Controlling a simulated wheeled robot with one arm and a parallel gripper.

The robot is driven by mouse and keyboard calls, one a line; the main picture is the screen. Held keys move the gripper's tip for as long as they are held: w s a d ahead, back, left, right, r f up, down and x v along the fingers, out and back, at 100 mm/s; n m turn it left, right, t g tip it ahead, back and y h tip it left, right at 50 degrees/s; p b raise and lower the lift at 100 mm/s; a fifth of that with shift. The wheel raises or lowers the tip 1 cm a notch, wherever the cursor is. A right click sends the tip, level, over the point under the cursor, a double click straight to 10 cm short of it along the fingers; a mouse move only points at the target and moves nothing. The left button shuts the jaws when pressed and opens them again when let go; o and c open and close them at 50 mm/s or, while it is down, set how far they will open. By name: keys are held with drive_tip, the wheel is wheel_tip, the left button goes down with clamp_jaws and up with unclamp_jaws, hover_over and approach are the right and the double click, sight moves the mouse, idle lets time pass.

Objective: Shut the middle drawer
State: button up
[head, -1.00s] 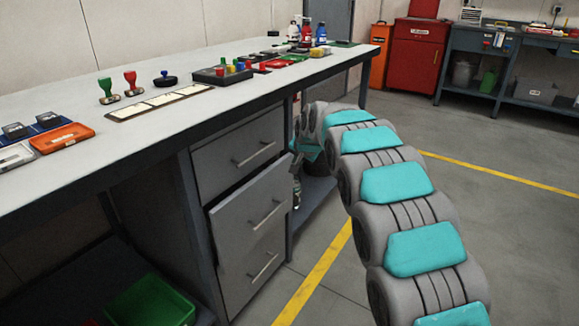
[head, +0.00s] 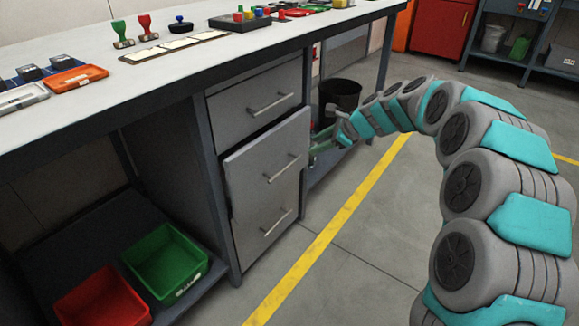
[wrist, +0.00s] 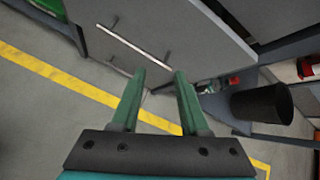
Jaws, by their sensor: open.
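The middle drawer (head: 250,178) is a grey front with a silver bar handle (head: 283,168) in the cabinet under the workbench. It stands out from the cabinet, and its upper edge is proud of the top drawer (head: 235,112). My gripper (head: 318,146) is just to the right of the drawer's right edge, small and partly hard to make out in the head view. In the wrist view, its two green fingers (wrist: 158,74) are apart with nothing between them. A grey drawer front (wrist: 125,15) with a bar handle lies beyond the fingertips; I cannot tell whether they touch it.
A black bin (head: 342,93) stands behind my gripper. The bottom drawer handle (head: 278,222) is below. Green (head: 166,258) and red (head: 103,298) bins sit on the shelf at left. The bench top (head: 110,95) carries stamps and trays. Floor with a yellow line (head: 335,225) is clear in front.

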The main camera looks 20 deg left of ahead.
wheel_tip(320, 180, down, 5)
drive_tip(key=s+a+m+y+b, duration=0.1)
drive_tip(key=s+m+y, duration=0.15)
drive_tip(key=m, duration=0.65)
drive_tip(key=m+t+y+b, duration=0.2)
drive_tip(key=m+y, duration=0.2)
drive_tip(key=m, duration=1.1)
approach(286, 167)
drive_tip(key=a, duration=0.2)
drive_tip(key=shift+w+d+f+x, duration=0.1)
drive_tip(key=shift+f+x, duration=0.05)
drive_tip(key=shift+x, duration=1.25)
drive_tip(key=shift+w+d+f+x, duration=0.1)
drive_tip(key=shift+w+f+x, duration=0.05)
drive_tip(key=shift+x, duration=1.2)
drive_tip(key=shift+w+f+x, duration=0.1)
drive_tip(key=shift+f+x, duration=0.05)
drive_tip(key=shift+x, duration=1.25)
clamp_jaws()
